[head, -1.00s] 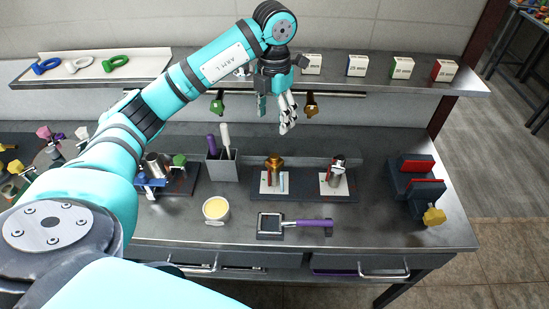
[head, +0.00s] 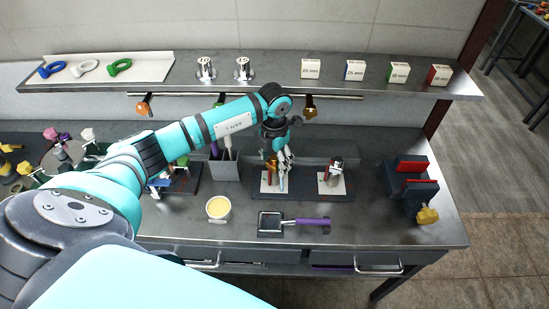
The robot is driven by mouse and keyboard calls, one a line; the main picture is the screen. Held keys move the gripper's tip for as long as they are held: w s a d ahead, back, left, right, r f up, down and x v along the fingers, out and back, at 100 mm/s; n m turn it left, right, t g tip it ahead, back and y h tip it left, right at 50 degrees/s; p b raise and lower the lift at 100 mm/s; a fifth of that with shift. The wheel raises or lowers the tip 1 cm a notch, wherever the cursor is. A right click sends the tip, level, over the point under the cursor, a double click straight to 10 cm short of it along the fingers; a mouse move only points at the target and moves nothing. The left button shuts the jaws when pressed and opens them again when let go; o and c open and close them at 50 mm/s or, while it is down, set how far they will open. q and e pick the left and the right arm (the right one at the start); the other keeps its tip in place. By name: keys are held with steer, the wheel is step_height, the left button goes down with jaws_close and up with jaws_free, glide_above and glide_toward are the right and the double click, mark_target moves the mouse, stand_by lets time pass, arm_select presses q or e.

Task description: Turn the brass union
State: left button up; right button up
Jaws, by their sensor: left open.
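The brass union (head: 271,162) stands upright on a white plate on the dark base board in the middle of the bench. My left gripper (head: 283,165) reaches down at the union, its fingers open. They cover the union's right side, and I cannot tell whether they touch it. A second, silver fitting (head: 334,169) stands on the white plate to the right. My right gripper is not in view.
A holder (head: 224,168) stands left, a red-jawed vise (head: 411,182) right. The shelf (head: 280,81) with boxes (head: 354,70) runs behind, above the bench.

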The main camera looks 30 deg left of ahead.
arm_select(q)
steer(key=c, duration=1.2)
steer(key=shift+o, duration=0.2)
steer(key=n+b, duration=0.1)
steer(key=n, duration=0.2)
steer(key=shift+n, duration=0.4)
steer(key=shift+n+b, duration=0.5)
steer(key=shift+n, duration=1.4)
steer(key=o, duration=1.2)
steer(key=shift+c, duration=0.2)
